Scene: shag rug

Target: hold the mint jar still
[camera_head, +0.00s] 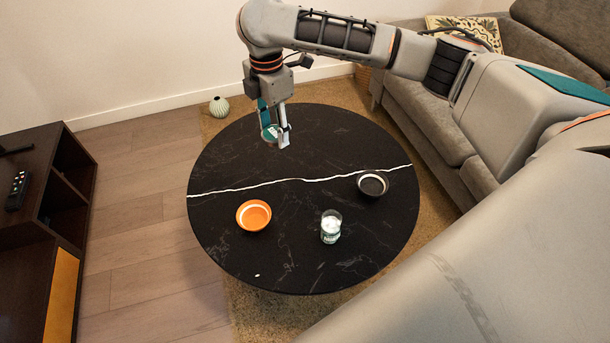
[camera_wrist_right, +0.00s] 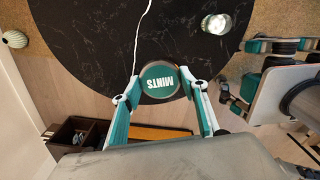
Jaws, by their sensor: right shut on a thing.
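The mint jar (camera_wrist_right: 159,82) shows its round dark green lid with the white word MINTS, upside down in the right wrist view. It is between the two fingers of my right gripper (camera_head: 275,134), which are shut on it. In the head view the jar (camera_head: 269,134) is partly hidden by a finger. It is held over the far left part of the round black table (camera_head: 300,275). The jar's lower body is hidden in the wrist view.
On the table stand an orange bowl (camera_head: 254,215), a black bowl (camera_head: 372,184) and a glass with white contents (camera_head: 330,227). A pale ribbed vase (camera_head: 219,107) is on the floor behind. A dark cabinet (camera_head: 30,260) is left, a sofa (camera_head: 425,112) right.

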